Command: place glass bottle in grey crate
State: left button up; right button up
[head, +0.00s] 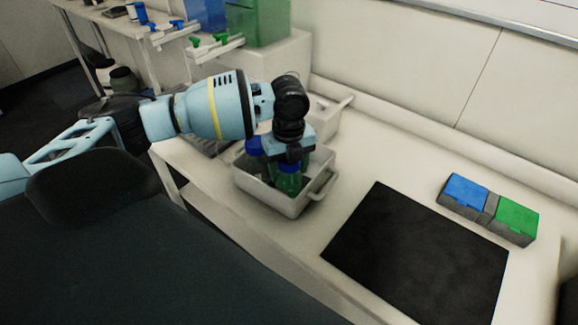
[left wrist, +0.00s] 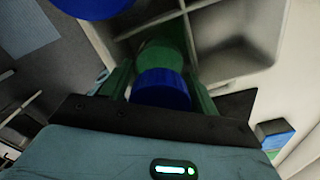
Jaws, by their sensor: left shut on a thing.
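The grey crate (head: 262,194) stands on the white bench, and its divided inside shows in the left wrist view (left wrist: 240,25). My left gripper (head: 291,160) points down over the crate. It is shut on a green glass bottle with a blue cap (head: 289,182). In the left wrist view the cap (left wrist: 162,90) sits between the two fingers, with the green bottle body beyond it. The bottle is upright and within the crate's walls in the head view; whether its base touches the crate floor is hidden. My right gripper is not in view.
A second blue cap (head: 254,146) shows in the crate beside my gripper. A black mat (head: 415,250) lies to the right, with a box with blue and green lids (head: 490,208) beyond it. Racks with blue and green items stand at the back left.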

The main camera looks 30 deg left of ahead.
pick_arm(q)
jog(key=o, duration=1.6)
jog(key=shift+f, duration=0.1)
jog(key=shift+o, duration=0.2)
notch_tip(320, 180, up, 12)
jog(key=shift+r+p, duration=0.15)
jog(key=shift+p, duration=0.15)
